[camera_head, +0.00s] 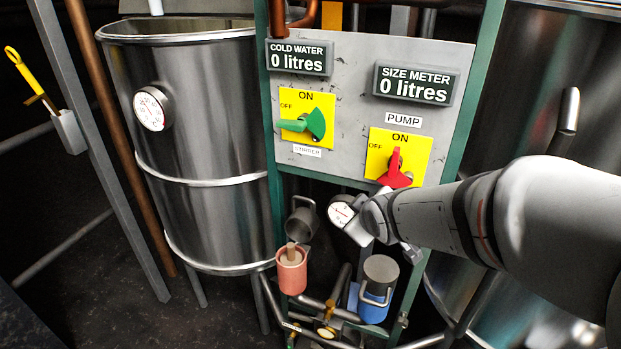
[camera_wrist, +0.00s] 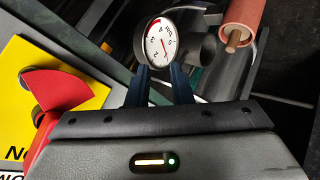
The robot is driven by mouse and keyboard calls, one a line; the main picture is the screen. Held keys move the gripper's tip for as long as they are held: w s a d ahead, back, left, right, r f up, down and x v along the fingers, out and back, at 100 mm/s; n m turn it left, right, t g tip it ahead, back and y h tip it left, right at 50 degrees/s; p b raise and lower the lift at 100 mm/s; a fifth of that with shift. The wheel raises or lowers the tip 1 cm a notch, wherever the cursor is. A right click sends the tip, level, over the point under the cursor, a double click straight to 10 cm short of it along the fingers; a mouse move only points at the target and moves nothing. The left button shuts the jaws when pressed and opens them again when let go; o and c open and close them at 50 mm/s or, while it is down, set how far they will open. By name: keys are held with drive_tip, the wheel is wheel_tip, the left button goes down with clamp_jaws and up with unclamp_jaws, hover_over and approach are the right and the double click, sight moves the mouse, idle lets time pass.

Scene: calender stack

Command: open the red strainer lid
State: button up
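The red strainer (camera_head: 291,272) is a pale red cylinder with a wooden peg on its end, below the control panel in the head view. It also shows in the wrist view (camera_wrist: 243,28), at the upper right, with the peg (camera_wrist: 234,41) pointing toward the lower left. I cannot make out the edge of a separate lid. My gripper (camera_wrist: 159,68) is open, its two dark blue fingers apart, and appears empty. A round white pressure gauge (camera_wrist: 159,43) shows just beyond the fingertips; I cannot tell whether they touch it. In the head view my fingers are hidden.
The gauge (camera_head: 342,212) stands between the red strainer and my wrist. A grey metal cup-like fitting (camera_head: 301,224) and a blue cylinder with a metal handle (camera_head: 374,306) are nearby, among pipes. The panel (camera_head: 350,105) has a green switch (camera_head: 313,124) and a red switch (camera_head: 396,172).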

drive_tip(key=w+a+f+n+t+y+b, duration=0.2)
drive_tip(key=w+a+f+n, duration=0.2)
drive_tip(key=w+a+f, duration=0.15)
drive_tip(key=n+t+y+b, duration=0.2)
drive_tip(key=n+b, duration=0.1)
drive_tip(key=n, duration=0.3)
approach(303, 200)
drive_tip(key=w+f, duration=0.2)
drive_tip(key=w, duration=0.1)
drive_tip(key=shift+t, duration=0.3)
drive_tip(key=shift+a+r+p+x, duration=0.1)
drive_tip(key=shift+a+p+x, duration=0.2)
drive_tip(key=shift+x, duration=0.95)
drive_tip(key=shift+a+r+p+x, duration=0.1)
drive_tip(key=shift+p+x, duration=0.25)
drive_tip(key=shift+x, duration=0.9)
drive_tip(key=shift+a+r+p+x, duration=0.15)
drive_tip(key=shift+p+x, duration=0.2)
drive_tip(key=shift+x, duration=0.9)
drive_tip(key=shift+s, duration=0.15)
drive_tip(key=shift+c, duration=0.3)
drive_tip(key=shift+f, duration=0.1)
clamp_jaws()
